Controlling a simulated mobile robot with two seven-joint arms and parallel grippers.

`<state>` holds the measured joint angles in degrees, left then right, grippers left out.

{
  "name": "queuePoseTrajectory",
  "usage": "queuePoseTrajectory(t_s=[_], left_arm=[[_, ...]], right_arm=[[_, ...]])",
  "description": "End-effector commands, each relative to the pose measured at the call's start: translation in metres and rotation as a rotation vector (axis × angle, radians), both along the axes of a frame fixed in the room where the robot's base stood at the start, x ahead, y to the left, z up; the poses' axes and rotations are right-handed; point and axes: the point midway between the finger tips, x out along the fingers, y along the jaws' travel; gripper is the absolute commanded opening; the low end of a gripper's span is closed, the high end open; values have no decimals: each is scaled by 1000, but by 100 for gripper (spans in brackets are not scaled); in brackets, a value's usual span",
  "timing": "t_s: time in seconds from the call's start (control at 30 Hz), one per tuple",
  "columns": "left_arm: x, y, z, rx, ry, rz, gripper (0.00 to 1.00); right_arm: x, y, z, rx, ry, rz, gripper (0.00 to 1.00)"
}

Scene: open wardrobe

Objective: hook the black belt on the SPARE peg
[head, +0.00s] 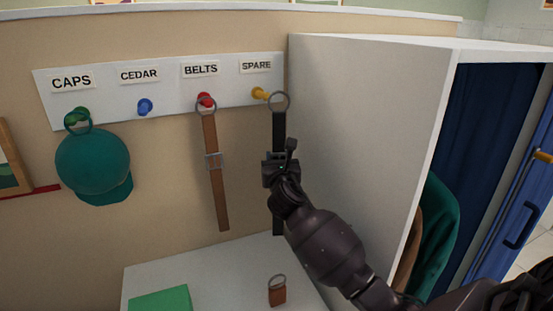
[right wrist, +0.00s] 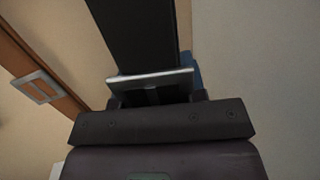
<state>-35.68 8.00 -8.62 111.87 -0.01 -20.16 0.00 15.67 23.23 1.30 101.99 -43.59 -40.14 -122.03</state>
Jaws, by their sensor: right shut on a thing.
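The black belt (head: 279,129) hangs upright from my right gripper (head: 280,172), with its metal ring at the top. The ring is level with the yellow SPARE peg (head: 260,93), at the right of its tip; I cannot tell whether the peg's end enters it. My right gripper is shut on the belt below the ring, and the belt's lower end shows beneath it. In the right wrist view the black strap (right wrist: 140,35) runs up from a silver buckle bar (right wrist: 152,79) at the jaws. My left gripper is not in view.
A brown belt (head: 211,140) hangs on the red BELTS peg (head: 205,99), left of my gripper. A green cap (head: 92,165) hangs under CAPS; the blue CEDAR peg (head: 145,106) is bare. The white wardrobe side (head: 350,110) stands close on the right. A brown tag (head: 277,292) lies on the shelf below.

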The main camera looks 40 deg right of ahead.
Motion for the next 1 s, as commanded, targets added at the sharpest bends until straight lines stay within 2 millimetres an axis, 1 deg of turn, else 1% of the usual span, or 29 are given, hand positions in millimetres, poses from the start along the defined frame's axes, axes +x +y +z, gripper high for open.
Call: queuePoseTrajectory(t_s=[1.0], left_arm=[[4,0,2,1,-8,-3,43]], right_arm=[[48,-11,-3,0,-1,0,0]])
